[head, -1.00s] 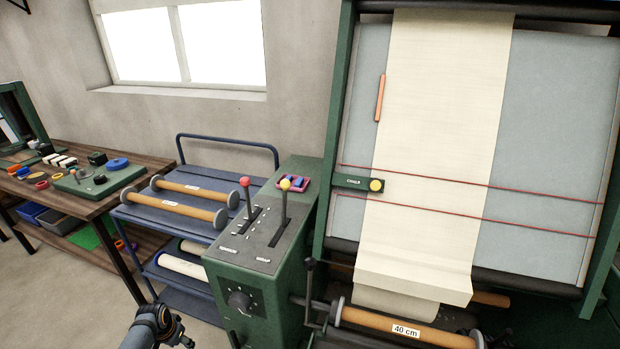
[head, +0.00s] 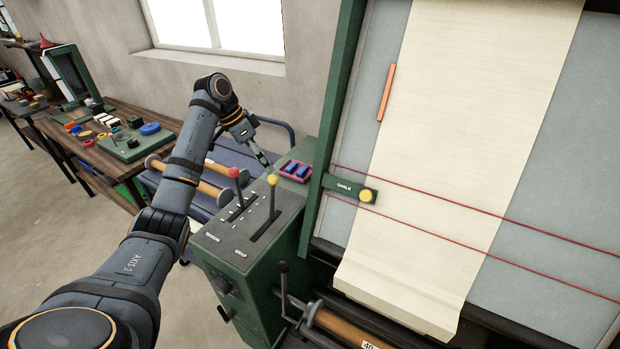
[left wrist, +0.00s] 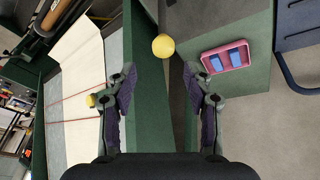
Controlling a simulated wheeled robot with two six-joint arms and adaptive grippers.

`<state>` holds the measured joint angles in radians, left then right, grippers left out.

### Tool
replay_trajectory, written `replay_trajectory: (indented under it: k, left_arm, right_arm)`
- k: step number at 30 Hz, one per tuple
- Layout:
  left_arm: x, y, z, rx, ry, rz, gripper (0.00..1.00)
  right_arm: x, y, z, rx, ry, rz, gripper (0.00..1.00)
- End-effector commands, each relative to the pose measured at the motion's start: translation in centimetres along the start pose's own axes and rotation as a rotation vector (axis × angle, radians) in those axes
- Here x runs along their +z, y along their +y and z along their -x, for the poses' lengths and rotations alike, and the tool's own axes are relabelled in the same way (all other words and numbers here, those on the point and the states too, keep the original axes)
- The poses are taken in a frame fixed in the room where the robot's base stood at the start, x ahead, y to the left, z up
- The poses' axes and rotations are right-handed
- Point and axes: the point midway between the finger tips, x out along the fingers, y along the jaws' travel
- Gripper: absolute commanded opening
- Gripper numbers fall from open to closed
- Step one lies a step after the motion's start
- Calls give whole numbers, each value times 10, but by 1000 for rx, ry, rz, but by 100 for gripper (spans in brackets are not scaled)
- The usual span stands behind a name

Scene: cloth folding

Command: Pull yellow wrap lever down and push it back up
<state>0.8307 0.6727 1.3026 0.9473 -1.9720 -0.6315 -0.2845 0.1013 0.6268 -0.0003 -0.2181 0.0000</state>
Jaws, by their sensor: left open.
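The yellow-knobbed wrap lever (head: 272,194) stands up from its slot on the green control box (head: 222,262), near the slot's far end. Its yellow knob also shows in the left wrist view (left wrist: 163,46), ahead of the fingertips and between their lines. My left gripper (head: 262,160) is over the back of the box, just behind and above the knob. In the left wrist view its two fingers (left wrist: 158,78) are apart with nothing between them. Whether a finger touches the knob cannot be told, but a gap shows. My right gripper is in no view.
The red-knobbed lever (head: 235,188) stands close to the left of the wrap lever. A pink tray with blue pieces (head: 295,170) sits at the back of the box. The chalk holder (head: 350,188) and cloth (head: 455,130) are to the right. A blue cart with rollers stands behind my left arm.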

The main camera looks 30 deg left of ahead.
Motion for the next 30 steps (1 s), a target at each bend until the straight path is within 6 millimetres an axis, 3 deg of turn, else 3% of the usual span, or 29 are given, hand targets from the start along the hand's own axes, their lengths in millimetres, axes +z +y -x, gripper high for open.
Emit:
replay_trajectory:
  k: [3,5,10,14,17,23,30]
  left_arm:
    - [0,1,0,2,-2,-2,51]
    - [0,1,-2,2,-2,-1,51]
    - [0,2,-26,7,-4,1,51]
    - [-1,3,-54,7,-3,0,51]
    - [-1,2,-74,6,-2,1,51]
    - [0,1,-100,2,-2,1,51]
    - [0,0,-106,1,-1,0,51]
  right_arm:
    - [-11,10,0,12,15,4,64]
    - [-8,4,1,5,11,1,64]
    - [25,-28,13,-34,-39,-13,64]
    - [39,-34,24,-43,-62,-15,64]
    - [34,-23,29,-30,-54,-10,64]
    - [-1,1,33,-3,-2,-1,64]
    - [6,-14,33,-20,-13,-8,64]
